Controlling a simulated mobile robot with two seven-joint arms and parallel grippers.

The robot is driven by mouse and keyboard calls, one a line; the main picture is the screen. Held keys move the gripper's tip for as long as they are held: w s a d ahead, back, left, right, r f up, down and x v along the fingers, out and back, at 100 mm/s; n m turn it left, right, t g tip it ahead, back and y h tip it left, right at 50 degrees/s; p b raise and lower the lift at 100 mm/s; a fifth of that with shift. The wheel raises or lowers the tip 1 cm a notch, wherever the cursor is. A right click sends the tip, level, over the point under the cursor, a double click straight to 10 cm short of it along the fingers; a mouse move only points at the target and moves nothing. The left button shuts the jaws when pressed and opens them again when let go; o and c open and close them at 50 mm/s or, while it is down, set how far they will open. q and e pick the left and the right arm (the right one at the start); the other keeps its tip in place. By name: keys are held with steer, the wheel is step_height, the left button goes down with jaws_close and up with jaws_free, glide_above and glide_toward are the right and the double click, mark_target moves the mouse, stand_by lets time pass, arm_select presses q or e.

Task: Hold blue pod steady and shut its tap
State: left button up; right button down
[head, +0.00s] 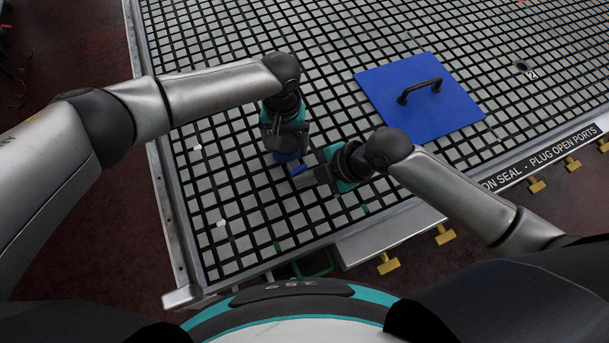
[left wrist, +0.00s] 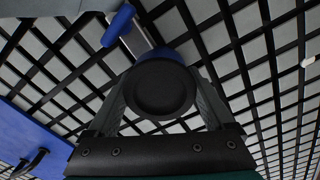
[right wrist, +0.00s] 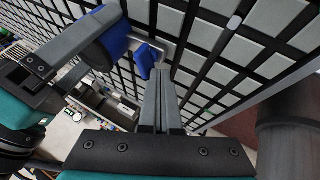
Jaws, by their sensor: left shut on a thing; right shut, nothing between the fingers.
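The blue pod (head: 284,157) stands on the grid table with my left gripper (head: 284,143) shut around it from above. In the left wrist view its round black top (left wrist: 160,88) sits between the fingers, with a blue rim behind. The blue tap lever (head: 299,170) is beside the pod, on a short metal piece; it also shows in the left wrist view (left wrist: 118,26) and the right wrist view (right wrist: 148,58). My right gripper (head: 304,180) is shut and empty, its fingertips close beside the lever. I cannot tell whether they touch it.
A blue square plate (head: 420,95) with a black handle lies to the right on the grid table (head: 240,215). Small white pegs (head: 221,223) and green marks stand on the grid. Yellow taps (head: 388,263) line the table's front edge. The grid left of the pod is mostly clear.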

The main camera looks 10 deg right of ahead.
stand_by(0.4)
arm_select(q)
steer(key=shift+s, duration=0.15)
arm_select(e)
steer(key=shift+w+d, duration=0.35)
steer(key=shift+w, duration=0.55)
steer(key=s, duration=0.4)
steer(key=shift+s+d+f, duration=0.1)
steer(key=shift+s+d, duration=0.05)
steer(key=shift+d, duration=0.2)
steer(key=s+a+v, duration=0.1)
steer(key=s+v, duration=0.1)
steer(key=v, duration=0.8)
arm_select(q)
steer(key=o, duration=1.5)
steer(key=shift+c, duration=0.2)
steer(key=shift+r, duration=0.1)
